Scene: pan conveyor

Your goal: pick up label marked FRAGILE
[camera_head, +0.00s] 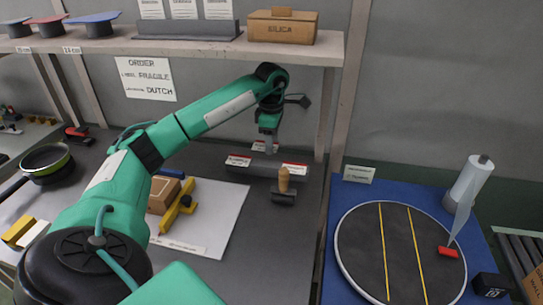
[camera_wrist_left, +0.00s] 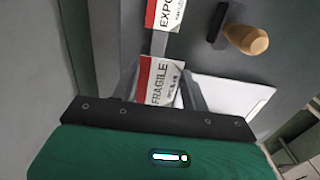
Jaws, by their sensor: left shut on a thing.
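The label marked FRAGILE (camera_wrist_left: 160,82) is white with a red band and sits between the fingers of my left gripper (camera_wrist_left: 158,88) in the left wrist view. In the head view my left gripper (camera_head: 267,143) is shut on this label (camera_head: 264,147), above the back of the grey bench. A second red-banded label, marked EXPO and cut off by the frame edge (camera_wrist_left: 165,14), lies beyond it in the left wrist view. Two labels, a left one (camera_head: 238,160) and a right one (camera_head: 294,168), rest on a dark holder (camera_head: 262,174). My right gripper is not in view.
An order sign (camera_head: 147,79) reads FRAGILE and DUTCH. A wooden-handled roller (camera_head: 284,185) stands just in front of the holder. A shelf (camera_head: 190,44) runs above. To the right, a round dark platter (camera_head: 400,270) lies on a blue surface. A pan (camera_head: 46,160) is at left.

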